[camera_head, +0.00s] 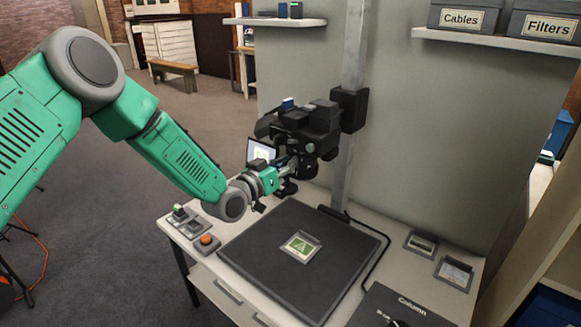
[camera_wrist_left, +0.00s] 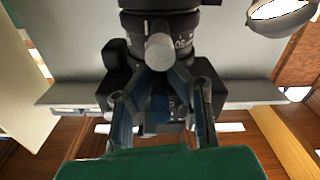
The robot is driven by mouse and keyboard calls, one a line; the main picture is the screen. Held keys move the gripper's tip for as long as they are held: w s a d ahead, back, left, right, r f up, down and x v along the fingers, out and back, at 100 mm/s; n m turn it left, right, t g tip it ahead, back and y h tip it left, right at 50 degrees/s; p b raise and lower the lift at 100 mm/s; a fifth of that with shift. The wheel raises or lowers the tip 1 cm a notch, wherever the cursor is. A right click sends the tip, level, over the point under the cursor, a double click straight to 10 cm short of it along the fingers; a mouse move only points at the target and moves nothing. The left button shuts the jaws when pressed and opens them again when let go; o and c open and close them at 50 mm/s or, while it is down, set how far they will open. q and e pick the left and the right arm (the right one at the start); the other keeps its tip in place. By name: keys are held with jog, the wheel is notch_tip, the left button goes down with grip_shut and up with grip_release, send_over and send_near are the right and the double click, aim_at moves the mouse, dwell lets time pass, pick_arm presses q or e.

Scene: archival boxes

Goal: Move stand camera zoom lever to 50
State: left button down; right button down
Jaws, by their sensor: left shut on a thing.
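The black stand camera (camera_head: 312,125) is mounted on a grey column above the copy table. In the left wrist view its dark lens barrel (camera_wrist_left: 160,25) carries white scale marks; only part of a number is legible, so the setting cannot be read. The zoom lever (camera_wrist_left: 160,52), with a pale grey rounded end, sticks out from the barrel towards me. My left gripper (camera_head: 287,172) is beside the lens, below the camera body. In the wrist view its fingers (camera_wrist_left: 160,88) converge on the lever and are shut on it. My right gripper is not in view.
A black baseboard (camera_head: 335,265) with a green picture card (camera_head: 300,246) lies under the camera. A small screen (camera_head: 261,151) stands close behind my left gripper. An orange button (camera_head: 206,239) is at the table's left edge. A shelf above holds Cables (camera_head: 463,17) and Filters (camera_head: 546,25) boxes.

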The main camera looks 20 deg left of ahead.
pick_arm(q)
jog(key=shift+a+r, duration=0.1)
jog(key=shift+a, duration=0.05)
jog(key=c, duration=1.6)
grip_release()
jog(key=v, duration=1.2)
jog(key=shift+a, duration=0.1)
